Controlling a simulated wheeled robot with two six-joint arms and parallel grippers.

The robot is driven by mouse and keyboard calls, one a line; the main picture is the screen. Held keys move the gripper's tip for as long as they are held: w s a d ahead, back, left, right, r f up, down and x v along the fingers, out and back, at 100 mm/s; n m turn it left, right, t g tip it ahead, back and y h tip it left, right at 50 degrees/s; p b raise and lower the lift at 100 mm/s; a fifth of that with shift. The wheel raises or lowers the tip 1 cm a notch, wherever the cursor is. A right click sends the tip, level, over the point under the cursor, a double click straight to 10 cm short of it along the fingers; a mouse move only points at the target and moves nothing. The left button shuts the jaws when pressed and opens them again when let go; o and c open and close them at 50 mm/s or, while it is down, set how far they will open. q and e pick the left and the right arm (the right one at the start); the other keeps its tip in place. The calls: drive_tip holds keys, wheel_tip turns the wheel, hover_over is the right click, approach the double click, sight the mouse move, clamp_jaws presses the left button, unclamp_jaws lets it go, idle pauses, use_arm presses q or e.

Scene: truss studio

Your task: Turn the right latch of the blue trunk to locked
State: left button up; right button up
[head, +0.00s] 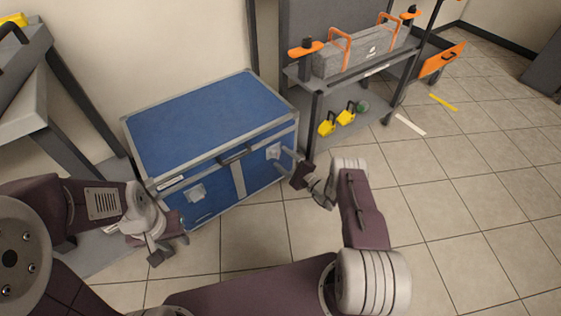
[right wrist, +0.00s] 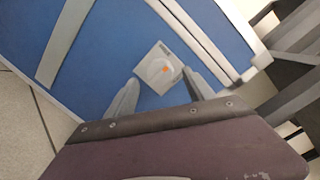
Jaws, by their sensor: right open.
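The blue trunk (head: 208,118) stands closed on the floor, with grey metal edges. Its right latch (head: 273,151) is a small grey plate on the front face. My right gripper (head: 284,160) is open in front of the latch. In the right wrist view its fingers (right wrist: 160,92) point at the latch, one on each side; I cannot tell whether they touch it. The left latch (head: 196,193) is on the same face. My left gripper (head: 169,250) appears open and empty, low in front of the trunk's left side.
A grey bench (head: 38,90) stands at the left. The tiled floor (head: 460,200) at the right is mostly clear.

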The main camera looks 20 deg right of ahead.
use_arm(q)
drive_tip(key=shift+f, duration=0.55)
use_arm(e)
drive_tip(key=shift+x, duration=0.95)
clamp_jaws()
